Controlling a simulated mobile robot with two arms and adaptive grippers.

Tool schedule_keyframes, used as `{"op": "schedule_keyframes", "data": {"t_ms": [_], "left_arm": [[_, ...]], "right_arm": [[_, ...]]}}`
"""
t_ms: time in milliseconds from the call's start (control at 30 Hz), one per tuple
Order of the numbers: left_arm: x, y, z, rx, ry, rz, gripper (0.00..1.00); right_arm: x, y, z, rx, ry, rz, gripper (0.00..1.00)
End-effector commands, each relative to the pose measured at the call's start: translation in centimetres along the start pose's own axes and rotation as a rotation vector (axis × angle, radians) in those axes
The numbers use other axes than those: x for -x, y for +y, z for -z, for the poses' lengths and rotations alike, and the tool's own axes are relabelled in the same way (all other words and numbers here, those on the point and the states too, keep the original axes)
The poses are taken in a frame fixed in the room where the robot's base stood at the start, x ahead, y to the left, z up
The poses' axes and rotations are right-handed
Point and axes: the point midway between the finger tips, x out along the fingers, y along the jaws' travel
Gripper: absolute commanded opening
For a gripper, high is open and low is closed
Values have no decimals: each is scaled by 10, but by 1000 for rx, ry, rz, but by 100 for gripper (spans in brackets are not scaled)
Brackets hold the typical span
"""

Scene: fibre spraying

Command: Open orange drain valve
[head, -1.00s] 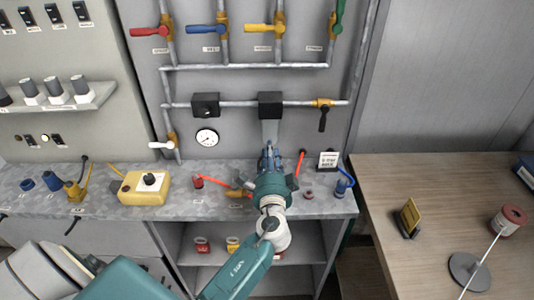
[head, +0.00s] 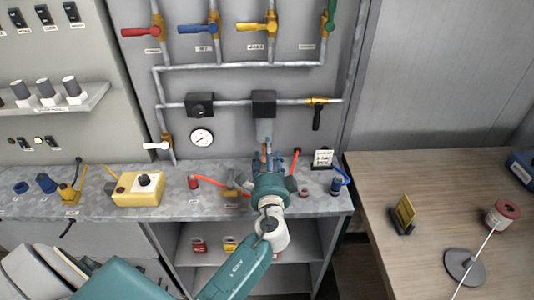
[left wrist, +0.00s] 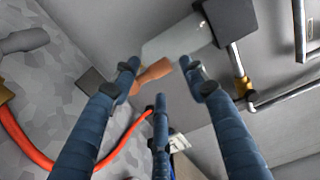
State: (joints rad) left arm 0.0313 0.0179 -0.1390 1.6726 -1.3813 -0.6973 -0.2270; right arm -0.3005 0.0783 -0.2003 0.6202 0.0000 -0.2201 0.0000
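The orange handle (left wrist: 152,75) sits at the end of a pale grey piece (left wrist: 180,38) under a dark box. In the head view this orange handle (head: 264,153) shows at my left gripper's fingertips. My left gripper (head: 265,160) is over the bench, facing the wall panel. In the left wrist view its blue fingers (left wrist: 160,82) are spread, with the handle between the two upper fingertips. I cannot tell whether any finger touches it. The wrist partly hides the bench behind it. My right gripper is in neither view.
The dark box (head: 264,103) and pipes are on the wall above. A red hose (left wrist: 35,155) runs near the fingers, from a brass fitting (head: 232,190) on the bench (head: 100,198). A small sign (head: 323,158) and a blue-hosed fitting (head: 336,186) stand to the right.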

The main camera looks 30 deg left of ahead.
Motion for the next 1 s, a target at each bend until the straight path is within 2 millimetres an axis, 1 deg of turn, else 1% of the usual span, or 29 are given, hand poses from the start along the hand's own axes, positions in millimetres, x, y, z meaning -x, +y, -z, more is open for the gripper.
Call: {"op": "schedule_keyframes", "data": {"t_ms": [167,267,367,600,700,833,1000], "left_arm": [[1,-2,-1,0,-3,3,44],[10,-2,-1,1,-2,3,44],[26,-1,-1,1,-2,2,44],[79,0,0,1,-1,-1,44],[96,0,1,0,1,-2,44],[112,1,2,-1,1,-1,44],[120,0,2,0,1,1,44]], "right_arm": [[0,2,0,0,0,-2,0],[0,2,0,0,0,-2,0],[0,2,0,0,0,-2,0],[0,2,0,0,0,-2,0],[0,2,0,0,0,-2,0],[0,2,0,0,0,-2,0],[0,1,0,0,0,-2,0]]}}
